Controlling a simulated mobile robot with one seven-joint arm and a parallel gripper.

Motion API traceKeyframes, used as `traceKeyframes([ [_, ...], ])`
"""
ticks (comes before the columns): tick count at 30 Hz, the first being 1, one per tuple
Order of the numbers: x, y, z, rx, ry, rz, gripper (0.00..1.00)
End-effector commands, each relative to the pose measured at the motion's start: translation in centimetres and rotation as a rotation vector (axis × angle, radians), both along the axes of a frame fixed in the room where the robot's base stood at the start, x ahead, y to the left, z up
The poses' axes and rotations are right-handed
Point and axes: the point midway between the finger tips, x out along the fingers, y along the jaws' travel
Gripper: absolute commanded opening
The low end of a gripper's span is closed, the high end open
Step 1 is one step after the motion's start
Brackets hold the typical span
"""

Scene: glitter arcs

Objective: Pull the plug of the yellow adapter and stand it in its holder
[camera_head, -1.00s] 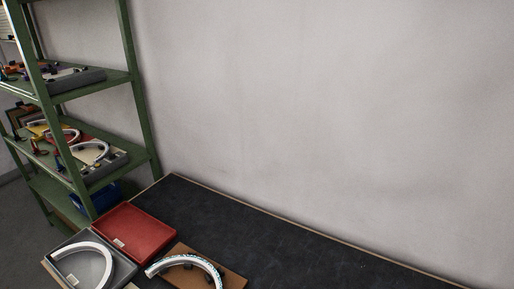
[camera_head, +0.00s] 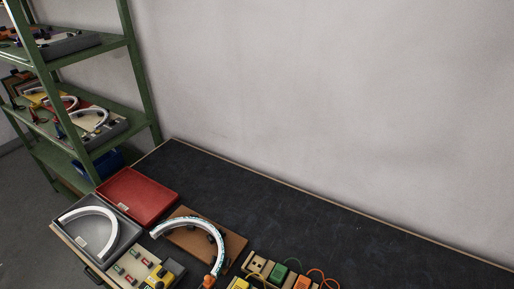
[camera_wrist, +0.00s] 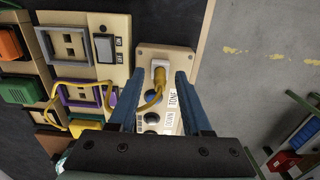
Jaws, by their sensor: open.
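In the wrist view, my gripper (camera_wrist: 158,85) is open, its two blue fingers spread apart. A yellow plug (camera_wrist: 159,74) sits upright in a whitish socket on a cream panel (camera_wrist: 152,56), between the fingertips in the picture; I cannot tell whether they touch it. A yellow cord (camera_wrist: 150,104) hangs from the plug and curves down left behind the left finger. A yellow adapter block (camera_wrist: 85,127) is at lower left, with a yellow cord beside it. In the head view, a yellow block (camera_head: 240,284) is cut by the bottom edge. I cannot tell which part is the holder.
A green adapter (camera_wrist: 22,89) and an orange adapter (camera_wrist: 9,42) sit at the left. A switch panel (camera_wrist: 88,20) adjoins them. In the head view, a red tray (camera_head: 137,196), a grey tray (camera_head: 70,247) and a brown board (camera_head: 236,247) lie on the dark table, which is clear behind.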

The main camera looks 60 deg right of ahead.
Motion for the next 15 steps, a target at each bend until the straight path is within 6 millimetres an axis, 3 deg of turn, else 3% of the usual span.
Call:
traceKeyframes([
  [4,0.01,-0.01,-0.02,0.0,0.0,0.0,0.47],
  [12,0.0,-0.01,-0.02,0.0,0.0,0.0,0.0],
  [15,0.0,-0.01,-0.01,0.0,0.0,0.0,0.0],
])
